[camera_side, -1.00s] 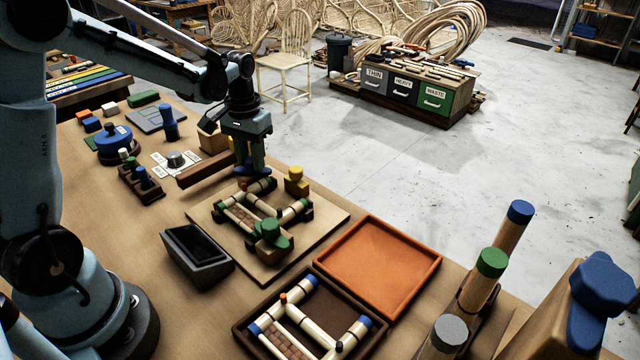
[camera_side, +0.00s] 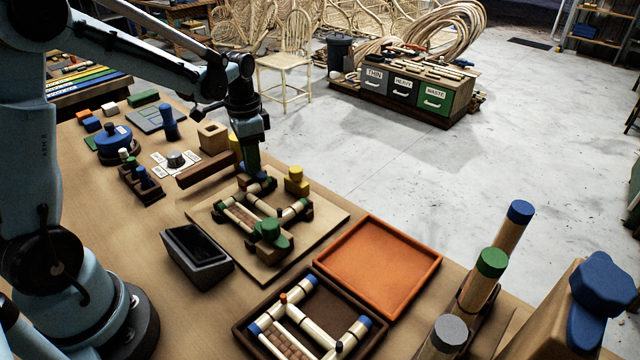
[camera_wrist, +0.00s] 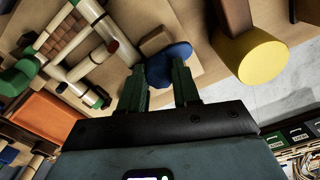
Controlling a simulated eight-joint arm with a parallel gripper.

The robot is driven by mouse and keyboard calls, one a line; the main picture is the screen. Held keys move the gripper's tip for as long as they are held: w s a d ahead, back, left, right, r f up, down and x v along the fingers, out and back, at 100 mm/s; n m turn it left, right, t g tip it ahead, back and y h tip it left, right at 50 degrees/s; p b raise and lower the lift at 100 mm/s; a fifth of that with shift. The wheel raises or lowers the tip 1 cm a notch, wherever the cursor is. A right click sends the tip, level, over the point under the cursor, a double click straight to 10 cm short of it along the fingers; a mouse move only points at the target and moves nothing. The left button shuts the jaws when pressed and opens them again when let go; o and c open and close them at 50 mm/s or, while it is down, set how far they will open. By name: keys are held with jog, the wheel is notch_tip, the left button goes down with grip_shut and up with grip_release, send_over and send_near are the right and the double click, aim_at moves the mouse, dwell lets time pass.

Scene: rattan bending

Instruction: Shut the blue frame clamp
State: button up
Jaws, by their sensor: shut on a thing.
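The blue frame clamp (camera_wrist: 178,54) shows its blue handle at the fingertips in the wrist view, above a brown block. In the side view it is mostly hidden by my gripper (camera_side: 253,172). My gripper (camera_wrist: 160,80) points down over the back corner of the rattan frame (camera_side: 262,212) and is shut on the blue handle. The frame lies on a pale board (camera_side: 325,222). A green clamp (camera_side: 270,236) sits at the frame's front side, and a yellow clamp (camera_side: 296,181) stands at its back right.
A brown bar with a yellow end (camera_wrist: 258,58) lies close beside my gripper. A dark open box (camera_side: 197,256) stands left of the board. An orange tray (camera_side: 378,262) and a dark tray with a second frame (camera_side: 250,325) stand in front.

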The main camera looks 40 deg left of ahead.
dwell(0.5)
jog(key=o, duration=1.1)
jog(key=shift+c, duration=0.2)
jog(key=shift+r, duration=0.1)
notch_tip(320, 180, up, 12)
jog(key=s+d+f+n+t, duration=0.4)
jog(key=s+d+t, duration=0.3)
jog(key=s+d, duration=0.2)
jog(key=d, duration=0.2)
jog(key=shift+s+d+f, duration=0.25)
jog(key=shift+s+d, duration=0.1)
jog(key=shift+s, duration=0.05)
